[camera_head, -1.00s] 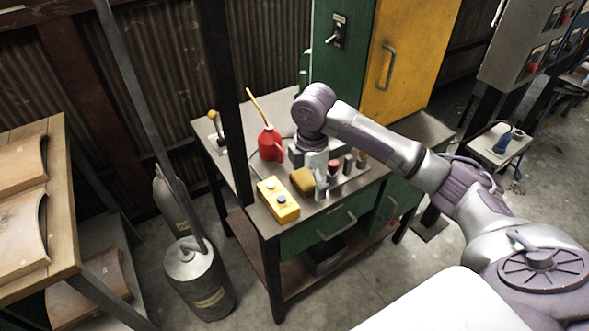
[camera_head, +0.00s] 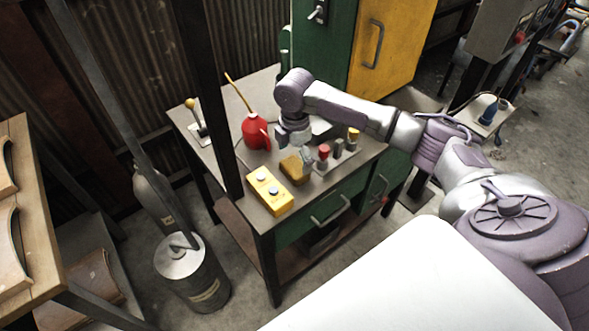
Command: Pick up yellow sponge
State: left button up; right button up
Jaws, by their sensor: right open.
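The yellow sponge (camera_head: 292,171) lies on the metal-topped table, between a yellow button box and a small rack of bottles. It is a dull yellow-brown block. My right arm comes in from the right, and my right gripper (camera_head: 304,158) points down right at the sponge. The gripper is open, with a finger by the sponge's right side and part of the sponge covered by it. I cannot tell whether the fingers touch the sponge. My left gripper is not in view.
A yellow box with buttons (camera_head: 268,192) sits at the table's front edge. A red oil can (camera_head: 255,133) stands behind the sponge. A rack with small bottles (camera_head: 338,153) is on the right. A dark post (camera_head: 207,95) rises at the table's left side. A metal canister (camera_head: 192,272) stands on the floor.

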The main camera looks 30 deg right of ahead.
aim_at(295, 166)
notch_tip(295, 166, down, 4)
jog(key=shift+r, duration=0.1)
jog(key=shift+f, duration=0.3)
jog(key=c, duration=0.7)
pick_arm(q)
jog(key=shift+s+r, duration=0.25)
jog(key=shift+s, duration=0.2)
